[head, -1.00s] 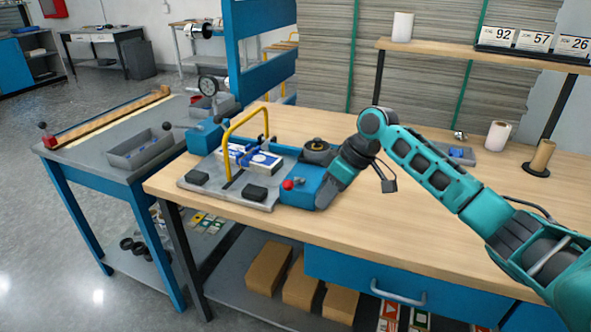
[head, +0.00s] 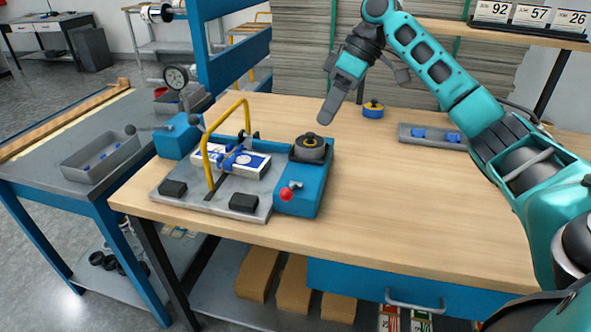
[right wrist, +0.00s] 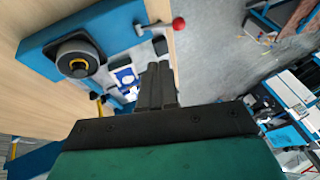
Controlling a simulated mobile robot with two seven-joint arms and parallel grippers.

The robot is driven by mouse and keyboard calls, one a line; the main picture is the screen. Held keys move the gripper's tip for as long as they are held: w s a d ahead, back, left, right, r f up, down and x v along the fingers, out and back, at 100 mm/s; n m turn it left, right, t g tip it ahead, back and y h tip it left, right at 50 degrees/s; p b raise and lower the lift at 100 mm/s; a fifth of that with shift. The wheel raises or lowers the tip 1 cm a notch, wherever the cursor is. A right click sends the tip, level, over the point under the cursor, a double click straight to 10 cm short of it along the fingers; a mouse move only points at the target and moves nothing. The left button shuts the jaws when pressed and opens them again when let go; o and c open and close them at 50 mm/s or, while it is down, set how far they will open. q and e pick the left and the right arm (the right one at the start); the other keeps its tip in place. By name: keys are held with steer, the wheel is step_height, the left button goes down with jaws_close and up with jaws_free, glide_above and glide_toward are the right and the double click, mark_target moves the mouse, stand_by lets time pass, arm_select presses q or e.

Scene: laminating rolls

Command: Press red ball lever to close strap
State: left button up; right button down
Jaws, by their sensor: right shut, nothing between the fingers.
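The red ball lever (head: 286,194) sits on the front of the blue block at the right of the strapping machine (head: 215,195). It also shows in the right wrist view (right wrist: 178,24), on a short metal arm. A white and blue packet bundle (head: 235,160) lies on the machine's grey plate under the yellow arch (head: 207,150). My right gripper (head: 327,115) is shut and empty, raised above the table behind and to the right of the machine, apart from the lever. Its closed fingers show in the right wrist view (right wrist: 158,85). My left gripper is out of view.
A round black spool (head: 311,149) tops the blue block. A blue tape roll (head: 373,110) and a grey tray (head: 430,136) stand towards the back right. The table right of the machine is clear. A side table with a grey bin (head: 100,160) stands left.

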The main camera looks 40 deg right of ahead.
steer(key=b+x, duration=0.2)
steer(key=x, duration=0.8)
steer(key=shift+s+a+f, duration=0.1)
steer(key=shift+a+f, duration=0.05)
steer(key=shift+f, duration=0.2)
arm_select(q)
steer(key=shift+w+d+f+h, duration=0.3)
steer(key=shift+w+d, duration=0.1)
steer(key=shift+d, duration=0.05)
arm_select(e)
steer(key=a, duration=0.1)
steer(key=s+a+f, duration=0.1)
steer(key=shift+s+a+f, duration=0.25)
steer(key=shift+a+f, duration=0.05)
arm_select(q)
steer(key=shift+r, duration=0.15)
